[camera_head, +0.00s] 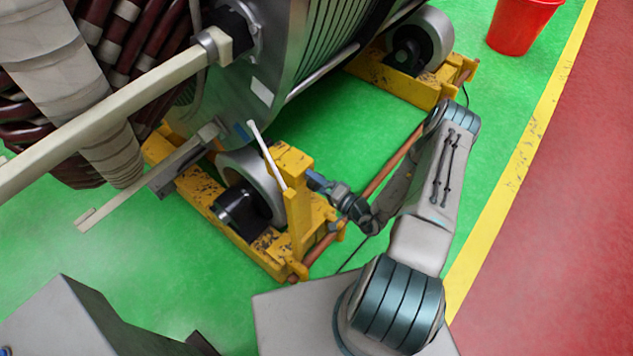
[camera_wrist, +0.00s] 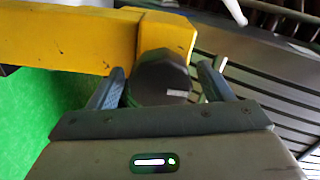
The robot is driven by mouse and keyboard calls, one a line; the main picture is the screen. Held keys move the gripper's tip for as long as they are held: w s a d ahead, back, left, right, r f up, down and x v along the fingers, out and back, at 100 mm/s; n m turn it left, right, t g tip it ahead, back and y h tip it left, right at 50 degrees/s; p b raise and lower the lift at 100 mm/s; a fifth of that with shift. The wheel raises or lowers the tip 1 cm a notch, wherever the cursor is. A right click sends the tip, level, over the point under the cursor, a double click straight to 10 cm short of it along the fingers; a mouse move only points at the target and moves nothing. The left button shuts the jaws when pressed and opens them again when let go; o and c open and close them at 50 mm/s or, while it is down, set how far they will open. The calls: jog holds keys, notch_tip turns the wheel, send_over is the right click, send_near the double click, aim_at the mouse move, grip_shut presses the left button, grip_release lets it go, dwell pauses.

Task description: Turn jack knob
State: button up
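The jack knob (camera_wrist: 160,78) is a dark, faceted knob at the end of a yellow jack arm (camera_wrist: 85,38) in the wrist view. My gripper (camera_wrist: 162,72) has one blue-grey finger on each side of the knob. A narrow gap shows between each finger and the knob, so the gripper looks open around it. In the head view my gripper (camera_head: 316,182) is at the right side of the yellow jack stand (camera_head: 297,215). The knob is too small and covered to make out there.
The large stator (camera_head: 320,40) rests on rollers in yellow stands, with a second stand (camera_head: 420,85) behind. A brown rod (camera_head: 395,160) runs between the stands. A white lever (camera_head: 265,155) rises beside the jack. A red bucket (camera_head: 520,25) stands at the top right. Green floor is open between stands.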

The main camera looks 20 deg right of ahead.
jog(key=b+v, duration=0.2)
jog(key=v, duration=1.2)
jog(key=shift+w+r, duration=0.1)
